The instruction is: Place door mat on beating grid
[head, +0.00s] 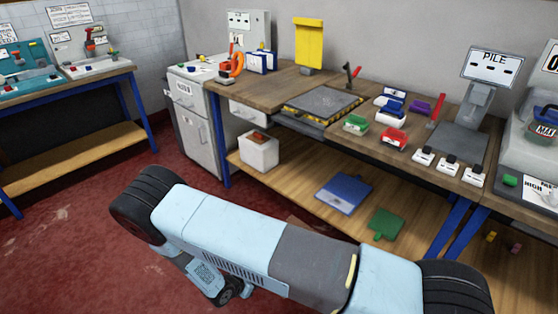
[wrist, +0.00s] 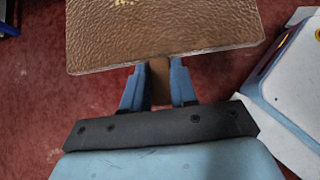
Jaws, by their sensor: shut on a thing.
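The door mat (wrist: 160,35) is a brown, leathery-textured slab in the wrist view, with a narrow tab at its near edge. My gripper (wrist: 158,84) is shut on that tab, one blue finger on each side. The mat extends out beyond the fingertips, over the red floor. In the head view my gripper is hidden behind my own arm, and only a small brown sliver shows past it. A dark square plate with yellow-and-black striped edges (head: 322,102) lies on the workbench; it may be the beating grid, but I cannot tell for certain.
The workbench (head: 268,84) also carries red, green and blue trays (head: 393,138), white switches and a PILE sign (head: 493,64). Its lower shelf (head: 290,178) holds a white bin (head: 258,153), a blue board (head: 343,192) and a green board (head: 385,223). Red floor is open at left.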

